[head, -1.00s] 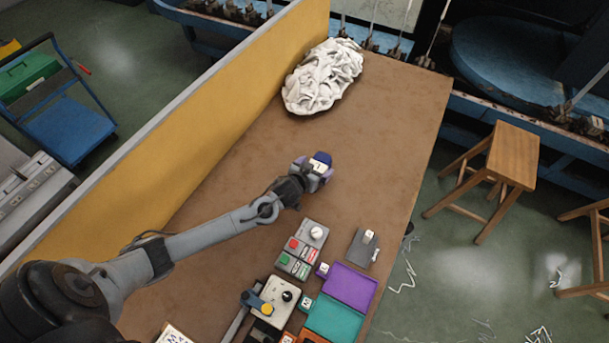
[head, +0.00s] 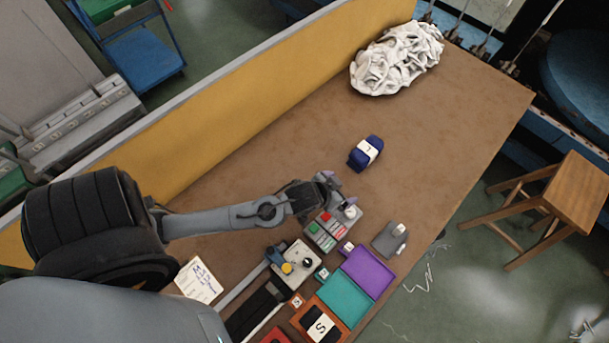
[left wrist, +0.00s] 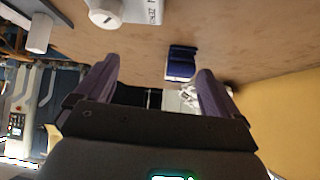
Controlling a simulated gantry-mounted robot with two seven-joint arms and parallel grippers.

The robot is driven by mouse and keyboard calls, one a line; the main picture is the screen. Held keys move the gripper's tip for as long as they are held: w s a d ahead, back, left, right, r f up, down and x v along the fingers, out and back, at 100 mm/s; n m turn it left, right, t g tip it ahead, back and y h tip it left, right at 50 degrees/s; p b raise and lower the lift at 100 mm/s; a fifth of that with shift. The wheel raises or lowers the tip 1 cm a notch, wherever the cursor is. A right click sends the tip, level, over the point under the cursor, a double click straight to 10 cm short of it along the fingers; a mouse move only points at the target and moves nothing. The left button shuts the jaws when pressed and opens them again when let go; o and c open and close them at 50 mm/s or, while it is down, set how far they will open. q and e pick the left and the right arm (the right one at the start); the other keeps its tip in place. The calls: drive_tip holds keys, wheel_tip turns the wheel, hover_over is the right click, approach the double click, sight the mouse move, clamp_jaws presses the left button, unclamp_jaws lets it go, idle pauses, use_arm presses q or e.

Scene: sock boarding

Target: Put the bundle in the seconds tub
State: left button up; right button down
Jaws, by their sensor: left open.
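The bundle (head: 361,158) is dark blue with a white band marked with a letter. It lies on the brown table, clear of my gripper. It also shows in the left wrist view (left wrist: 182,53), beyond the fingertips. My left gripper (head: 342,190) is open and empty, near the grey button box and nearer to me than the bundle. Its two purple fingers stand wide apart in the left wrist view (left wrist: 157,78). I cannot tell which container is the seconds tub. My right gripper is not in view.
A purple tray (head: 372,271), a teal tray (head: 345,299) and an orange tray (head: 336,322) line the table's near right. A button box (head: 327,231) stands just below the gripper. A white cloth heap (head: 398,58) lies at the far end. A yellow partition (head: 240,110) borders the left.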

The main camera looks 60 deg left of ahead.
use_arm(q)
drive_tip(key=s+d+g, duration=0.1)
drive_tip(key=s, duration=0.2)
drive_tip(key=s+d+m+g, duration=0.1)
drive_tip(key=s, duration=0.1)
drive_tip(key=s+d+r+g, duration=0.1)
drive_tip(key=s+d, duration=0.1)
drive_tip(key=s, duration=0.1)
drive_tip(key=shift+s+r+h, duration=0.1)
drive_tip(key=shift+s+h, duration=0.25)
drive_tip(key=shift+h, duration=0.05)
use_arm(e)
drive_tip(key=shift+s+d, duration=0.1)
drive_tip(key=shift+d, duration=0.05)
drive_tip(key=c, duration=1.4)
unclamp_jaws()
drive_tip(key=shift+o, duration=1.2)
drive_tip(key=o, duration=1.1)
use_arm(q)
drive_tip(key=s+r+m+g, duration=0.1)
drive_tip(key=s+r+g, duration=0.1)
drive_tip(key=s, duration=0.5)
drive_tip(key=shift+d+r+m, duration=0.15)
drive_tip(key=shift+d+m, duration=0.25)
drive_tip(key=shift+s+a, duration=0.1)
drive_tip(key=shift+s, duration=0.05)
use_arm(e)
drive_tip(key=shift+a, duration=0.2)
